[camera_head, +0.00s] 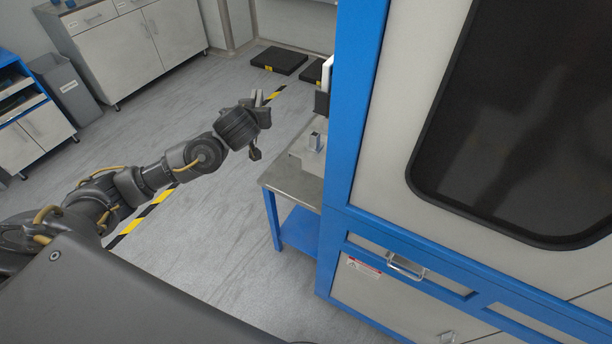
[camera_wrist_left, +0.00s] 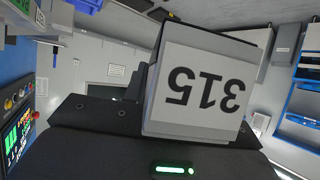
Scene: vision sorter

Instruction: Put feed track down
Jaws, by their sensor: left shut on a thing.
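My left gripper (camera_head: 263,108) is out over the floor, to the left of the blue-framed machine and a little above and left of the small bench. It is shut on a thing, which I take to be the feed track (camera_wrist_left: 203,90). In the left wrist view this is a boxy grey and dark piece with a white label reading 315 upside down. The fingertips are hidden there. In the head view the held piece is small and hard to make out. My right gripper is not in view.
The machine's blue frame (camera_head: 357,95) fills the right side. A small bench (camera_head: 290,185) with a blue lower shelf stands against it, with a grey block (camera_head: 315,141) on top. White cabinets (camera_head: 130,45) and a grey bin (camera_head: 70,90) stand at the left. The floor between is clear.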

